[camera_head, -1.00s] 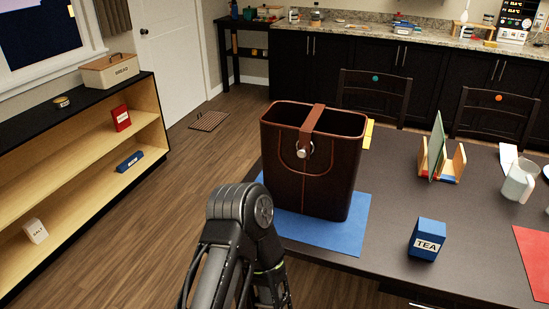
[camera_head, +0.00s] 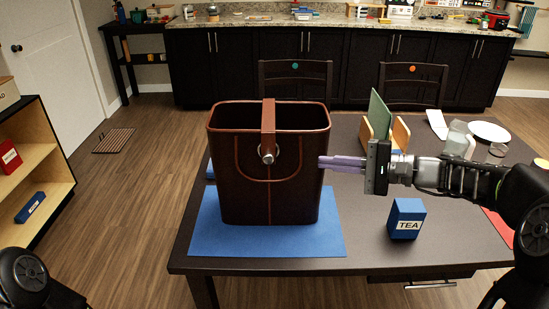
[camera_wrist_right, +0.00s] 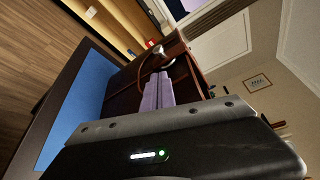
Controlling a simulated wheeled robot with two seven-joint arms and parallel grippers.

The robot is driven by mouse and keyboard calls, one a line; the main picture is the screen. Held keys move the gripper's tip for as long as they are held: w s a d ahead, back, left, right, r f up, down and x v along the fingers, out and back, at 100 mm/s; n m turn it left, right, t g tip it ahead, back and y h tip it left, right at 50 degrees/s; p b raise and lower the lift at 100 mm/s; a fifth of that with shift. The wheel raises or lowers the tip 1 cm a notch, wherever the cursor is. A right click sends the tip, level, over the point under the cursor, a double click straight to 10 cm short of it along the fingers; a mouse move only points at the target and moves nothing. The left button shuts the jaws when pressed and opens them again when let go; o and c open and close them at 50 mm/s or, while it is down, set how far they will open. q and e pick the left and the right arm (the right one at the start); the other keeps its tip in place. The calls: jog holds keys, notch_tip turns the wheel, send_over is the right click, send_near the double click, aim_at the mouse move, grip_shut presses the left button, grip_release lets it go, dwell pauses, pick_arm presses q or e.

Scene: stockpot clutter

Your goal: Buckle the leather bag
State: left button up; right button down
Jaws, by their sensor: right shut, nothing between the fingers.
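The dark brown leather bag (camera_head: 290,203) stands upright on a blue mat (camera_head: 330,240), its top open. A reddish-brown strap (camera_head: 268,125) runs across the opening and down the front, ending at a round metal buckle (camera_head: 267,155). I cannot tell whether the buckle is fastened. My right gripper (camera_head: 321,162) is shut and empty, its pale purple fingers pointing left at the bag's right side, with the tips close to it. In the right wrist view, the fingers (camera_wrist_right: 158,82) point toward the bag (camera_wrist_right: 125,98). My left gripper is out of view.
A blue TEA box (camera_head: 407,218) stands right of the mat, below my right arm. A wooden holder with a green board (camera_head: 380,112) stands behind the gripper. A glass jar (camera_head: 457,137) and white plate (camera_head: 489,131) are at the back right. The table's front edge is clear.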

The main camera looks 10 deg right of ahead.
jog(key=p+x, duration=0.1)
jog(key=x, duration=0.9)
jog(key=shift+f+p, duration=0.15)
jog(key=shift+p, duration=0.2)
jog(key=shift+w+a, duration=0.1)
jog(key=shift+a, duration=0.05)
notch_tip(320, 180, up, 14)
jog(key=m+g+p, duration=0.1)
jog(key=m+p, duration=0.1)
jog(key=p, duration=0.8)
jog(key=shift+w, duration=0.25)
